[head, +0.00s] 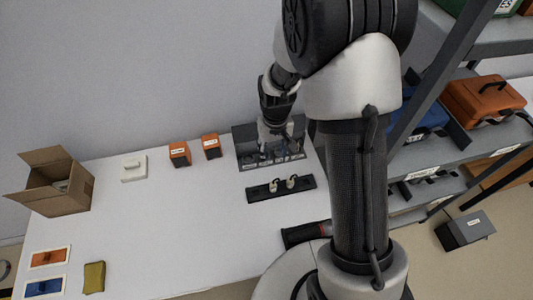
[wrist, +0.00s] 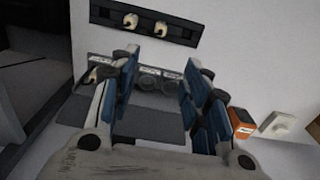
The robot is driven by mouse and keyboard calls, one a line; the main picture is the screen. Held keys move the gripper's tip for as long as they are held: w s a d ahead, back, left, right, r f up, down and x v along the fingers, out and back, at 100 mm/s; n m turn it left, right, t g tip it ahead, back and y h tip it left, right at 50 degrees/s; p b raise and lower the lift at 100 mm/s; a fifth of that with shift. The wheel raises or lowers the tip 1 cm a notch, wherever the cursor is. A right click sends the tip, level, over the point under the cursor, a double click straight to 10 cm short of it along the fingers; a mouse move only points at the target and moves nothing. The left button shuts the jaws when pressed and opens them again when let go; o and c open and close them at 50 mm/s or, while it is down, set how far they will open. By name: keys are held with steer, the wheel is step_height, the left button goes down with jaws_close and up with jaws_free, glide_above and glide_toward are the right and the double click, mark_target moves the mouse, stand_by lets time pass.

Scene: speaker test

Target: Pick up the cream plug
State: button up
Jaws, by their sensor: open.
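Two cream plugs stand on a black strip in front of the grey socket panel. In the head view the left one (head: 272,186) and the right one (head: 292,182) sit side by side; the wrist view shows them as one plug (wrist: 131,20) and another (wrist: 160,29) at the top. The grey panel (head: 243,139) has a row of round sockets with labels. Another cream piece (wrist: 90,76) shows at the panel's left part in the wrist view. My gripper (wrist: 163,78) is open and empty over the panel, its blue-padded fingers apart and hiding parts of it.
The black strip (head: 258,193) lies on the white table (head: 190,210). Two orange boxes (head: 179,154) (head: 211,146), a white block (head: 134,167) and an open carton (head: 65,203) are to the left. A metal shelf (head: 480,135) stands right. The middle of the table is clear.

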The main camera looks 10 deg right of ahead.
steer(key=b, duration=0.3)
glide_toward(273, 183)
steer(key=f, duration=0.5)
steer(key=shift+w, duration=0.4)
steer(key=f, duration=0.1)
steer(key=f+b, duration=0.1)
steer(key=f, duration=0.3)
steer(key=shift+s+f+b, duration=0.15)
steer(key=shift+s+b, duration=0.15)
steer(key=shift+b, duration=0.1)
steer(key=c, duration=1)
